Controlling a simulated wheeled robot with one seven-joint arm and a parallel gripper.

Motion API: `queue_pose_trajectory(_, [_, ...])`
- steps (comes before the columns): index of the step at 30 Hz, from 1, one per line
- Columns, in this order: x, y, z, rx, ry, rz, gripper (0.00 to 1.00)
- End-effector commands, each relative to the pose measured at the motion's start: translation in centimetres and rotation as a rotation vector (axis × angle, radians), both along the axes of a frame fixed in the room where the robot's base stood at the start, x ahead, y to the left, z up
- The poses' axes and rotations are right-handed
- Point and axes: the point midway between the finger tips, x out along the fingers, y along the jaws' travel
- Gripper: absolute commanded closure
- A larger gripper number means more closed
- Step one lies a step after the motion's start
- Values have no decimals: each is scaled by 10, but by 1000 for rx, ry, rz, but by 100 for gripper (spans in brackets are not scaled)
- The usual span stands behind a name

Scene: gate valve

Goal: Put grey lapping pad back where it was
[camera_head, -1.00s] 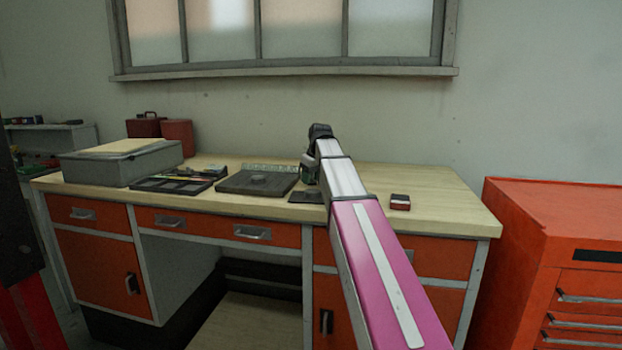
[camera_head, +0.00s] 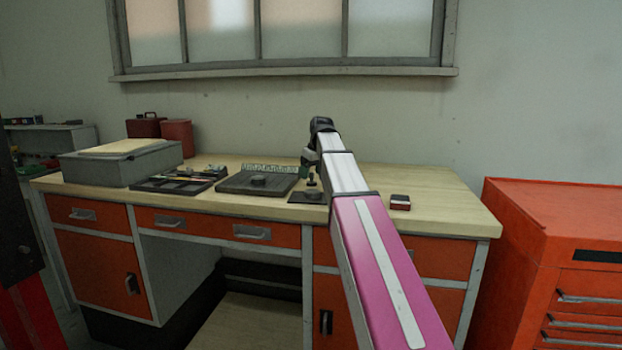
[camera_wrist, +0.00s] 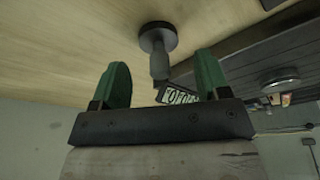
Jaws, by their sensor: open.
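A small grey round-based piece with an upright stem (camera_wrist: 158,38), which I take to be the lapping pad, stands between and beyond my fingertips in the wrist view. In the head view its dark stem (camera_head: 311,181) shows just below my gripper (camera_head: 309,158), over a thin dark mat (camera_head: 305,197) on the bench. My gripper (camera_wrist: 162,72) has two green fingers spread apart, with nothing held between them. Whether the base rests on the mat or on bare wood I cannot tell.
A dark flat plate (camera_head: 236,184) with a low round piece (camera_head: 258,180) on it lies to the left. A tool tray (camera_head: 170,184) and grey box (camera_head: 115,165) stand further left. A small red-and-dark block (camera_head: 400,202) lies right of my arm.

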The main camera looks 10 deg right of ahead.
Motion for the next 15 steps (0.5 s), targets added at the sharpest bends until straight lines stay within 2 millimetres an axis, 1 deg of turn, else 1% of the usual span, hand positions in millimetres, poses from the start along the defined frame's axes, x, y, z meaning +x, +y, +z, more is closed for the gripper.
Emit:
queue_pose_trajectory(1, [-2,-2,11,0,-4,-1,31])
queue_pose_trajectory(9, [-13,-9,59,1,-3,0,31])
queue_pose_trajectory(15, [-19,-12,82,0,-2,0,31])
